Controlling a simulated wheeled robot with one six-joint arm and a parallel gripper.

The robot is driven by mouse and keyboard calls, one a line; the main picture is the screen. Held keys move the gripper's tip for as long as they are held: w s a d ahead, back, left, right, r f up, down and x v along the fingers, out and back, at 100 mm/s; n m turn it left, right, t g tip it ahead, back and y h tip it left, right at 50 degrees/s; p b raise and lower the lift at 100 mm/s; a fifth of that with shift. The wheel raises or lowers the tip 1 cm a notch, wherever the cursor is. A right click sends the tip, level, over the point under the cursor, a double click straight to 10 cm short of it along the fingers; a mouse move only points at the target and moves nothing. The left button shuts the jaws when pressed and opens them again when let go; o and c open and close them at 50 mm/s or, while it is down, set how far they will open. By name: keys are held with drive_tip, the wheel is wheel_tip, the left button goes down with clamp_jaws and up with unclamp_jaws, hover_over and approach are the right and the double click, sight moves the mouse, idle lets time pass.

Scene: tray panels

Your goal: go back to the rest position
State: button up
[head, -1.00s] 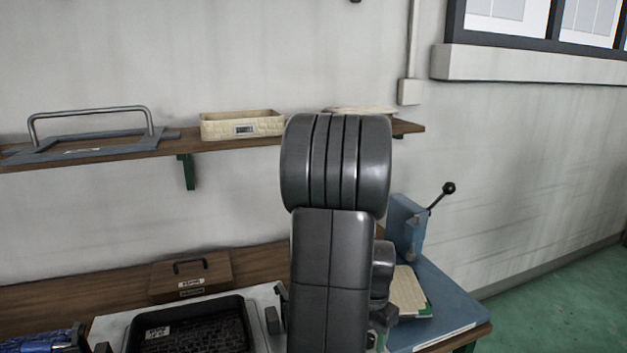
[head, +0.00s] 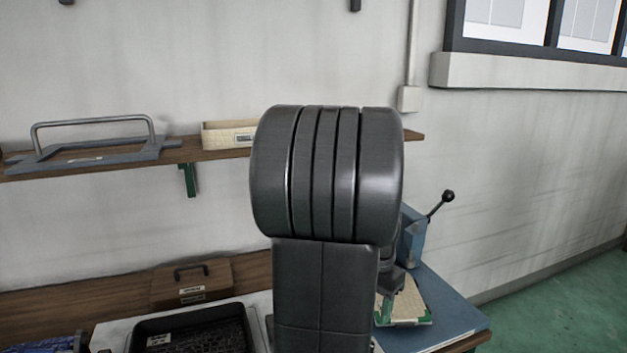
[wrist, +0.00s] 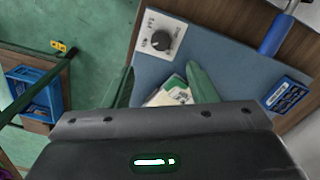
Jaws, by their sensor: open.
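My gripper (wrist: 160,78) shows in the wrist view as two green fingers standing apart, with nothing held between them. Beyond the fingers is a blue panel surface (wrist: 225,65) with a pale booklet or stack of papers (wrist: 170,94) on it. In the head view my dark arm fills the middle and hides most of the gripper. The pale booklet (head: 412,300) lies on the blue surface (head: 445,300) just right of my arm.
A black tray (head: 140,332) is at the lower left, with a brown box (head: 218,274) behind it. A lever (head: 436,205) stands at right. Green floor (head: 560,300) is clear.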

wheel_tip(320, 180, down, 12)
drive_tip(key=shift+f+b, duration=0.2)
drive_tip(key=shift+b, duration=0.5)
drive_tip(key=shift+w+r+n, duration=0.15)
drive_tip(key=shift+r+n, duration=0.05)
drive_tip(key=shift+n, duration=0.2)
drive_tip(key=n, duration=0.4)
drive_tip(key=shift+r, duration=0.1)
drive_tip(key=n+b, duration=0.1)
drive_tip(key=n, duration=0.5)
drive_tip(key=shift+b, duration=0.3)
drive_tip(key=n+b, duration=0.1)
drive_tip(key=n, duration=0.4)
drive_tip(key=n+b, duration=0.1)
drive_tip(key=n, duration=0.4)
drive_tip(key=shift+b, duration=0.35)
